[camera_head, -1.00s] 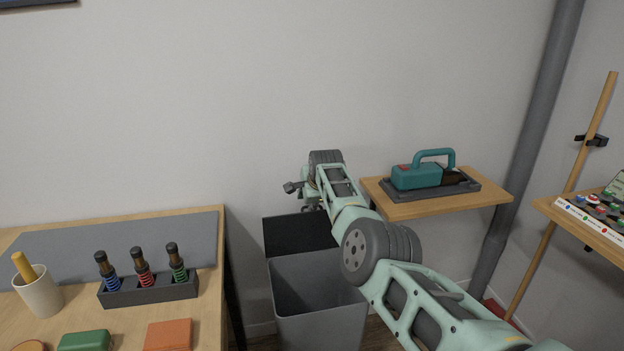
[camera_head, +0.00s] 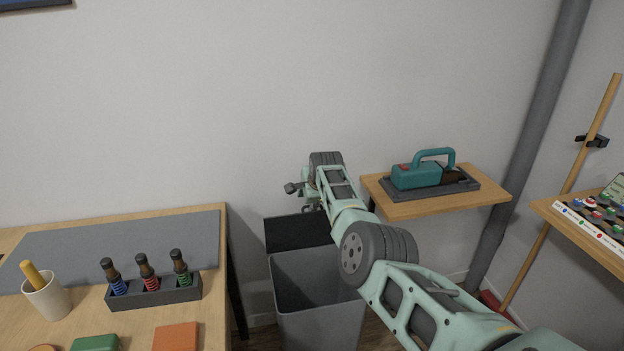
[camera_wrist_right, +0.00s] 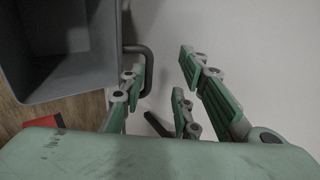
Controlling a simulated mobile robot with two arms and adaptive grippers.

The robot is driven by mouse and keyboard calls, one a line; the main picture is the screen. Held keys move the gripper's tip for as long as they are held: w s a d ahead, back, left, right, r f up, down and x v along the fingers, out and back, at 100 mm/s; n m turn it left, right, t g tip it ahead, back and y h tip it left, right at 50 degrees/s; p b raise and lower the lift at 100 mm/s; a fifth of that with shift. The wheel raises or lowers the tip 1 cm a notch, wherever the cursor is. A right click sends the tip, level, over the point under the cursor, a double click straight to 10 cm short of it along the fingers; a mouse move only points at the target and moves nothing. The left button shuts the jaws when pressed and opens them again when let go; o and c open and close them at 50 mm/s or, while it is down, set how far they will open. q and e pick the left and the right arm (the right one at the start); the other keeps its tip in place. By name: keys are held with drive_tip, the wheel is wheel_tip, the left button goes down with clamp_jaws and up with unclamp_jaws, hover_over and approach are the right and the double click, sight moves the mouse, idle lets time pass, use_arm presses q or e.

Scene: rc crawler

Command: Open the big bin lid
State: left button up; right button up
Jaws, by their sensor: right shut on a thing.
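The big grey bin (camera_head: 318,310) stands on the floor between the workbench and a small wooden table. Its dark lid (camera_head: 298,233) stands raised at the back of the bin, so the bin mouth is uncovered. My right arm reaches over the bin, and its gripper is at the lid's top edge, partly hidden by my own wrist. In the right wrist view, my green gripper fingers (camera_wrist_right: 160,92) are around a dark curved handle (camera_wrist_right: 148,70) beside a grey box-shaped part (camera_wrist_right: 75,75). The exact contact is hard to see. My left gripper is out of view.
The workbench (camera_head: 215,325) on the left holds a rack of shock absorbers (camera_head: 153,291) and a cup (camera_head: 47,298). A grey pipe (camera_head: 525,150) and wooden pole (camera_head: 560,195) stand further right.

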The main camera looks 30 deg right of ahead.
wheel_tip(320, 180, up, 7)
drive_tip(key=p, duration=0.4)
drive_tip(key=shift+s+f+t, duration=0.15)
drive_tip(key=shift+s+t, duration=0.15)
drive_tip(key=shift+s, duration=0.1)
drive_tip(key=shift+w+f, duration=0.1)
drive_tip(key=shift+f, duration=0.05)
drive_tip(key=shift+r, duration=0.25)
drive_tip(key=v, duration=1.1)
drive_tip(key=shift+s+a, duration=0.2)
drive_tip(key=shift+s, duration=0.15)
drive_tip(key=shift+r, duration=0.1)
